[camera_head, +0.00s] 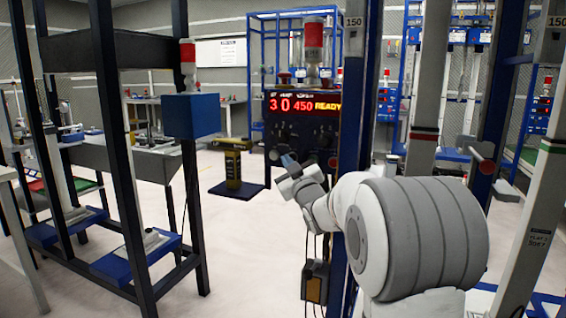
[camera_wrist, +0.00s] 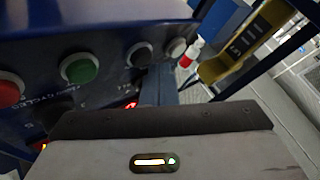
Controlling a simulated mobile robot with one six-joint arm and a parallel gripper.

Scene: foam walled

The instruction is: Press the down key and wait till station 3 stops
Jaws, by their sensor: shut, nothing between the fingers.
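The dark blue control panel (camera_head: 325,145) stands at the middle of the head view. Its red and yellow display (camera_head: 305,104) reads 3, 0, 450 and READY. In the wrist view the panel face carries a red button (camera_wrist: 9,91), a green button (camera_wrist: 79,68), a black button (camera_wrist: 139,54) and a pale grey button (camera_wrist: 177,47). I cannot read which one is the down key. My gripper (camera_head: 284,170) is shut and empty, low in front of the panel. In the wrist view its body fills the bottom and its narrow front end points near the black button; contact cannot be told.
A black frame with a blue box (camera_head: 191,115) and a red-and-white lamp stands at the left. A yellow-topped post (camera_head: 233,165) stands on a dark base left of the panel. Blue and grey uprights flank my arm at the right. Pale floor lies open between.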

